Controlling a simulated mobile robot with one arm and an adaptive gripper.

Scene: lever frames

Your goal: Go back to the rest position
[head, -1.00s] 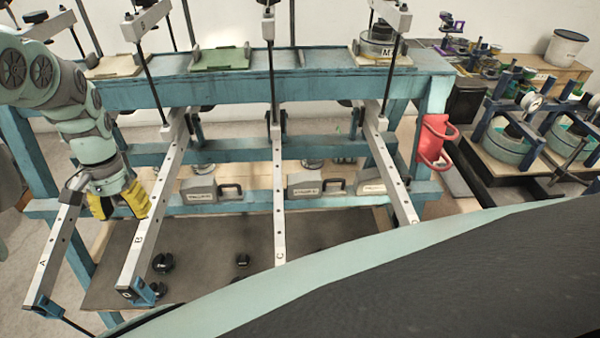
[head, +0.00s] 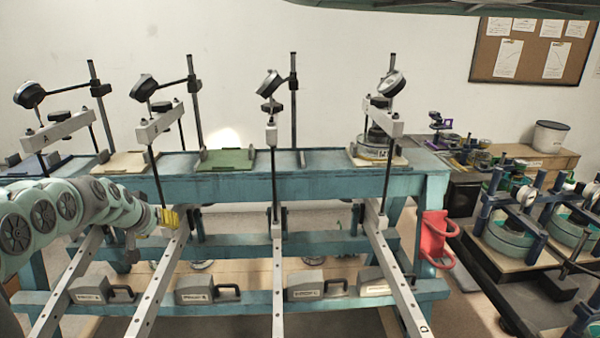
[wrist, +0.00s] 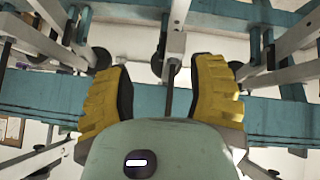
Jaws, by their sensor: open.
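My gripper (head: 170,217) has yellow ribbed finger pads and is at the left in the head view, in front of the blue frame (head: 330,185) and close to the second lever from the left (head: 158,285). In the wrist view the two yellow fingers (wrist: 165,95) are spread apart. Nothing is held between them. A thin dark rod and a grey lever bar (wrist: 175,45) show beyond the gap. I cannot tell whether the fingers touch any part of the frame. My pale green arm reaches in from the left edge.
More levers slope forward, including one in the middle (head: 278,285) and one at the right (head: 395,275). Dial gauges (head: 270,82) stand above the frame. Grey weights (head: 208,291) sit on the lower beam. A red holder (head: 435,238) hangs at the right. Clamped rigs (head: 505,240) stand further right.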

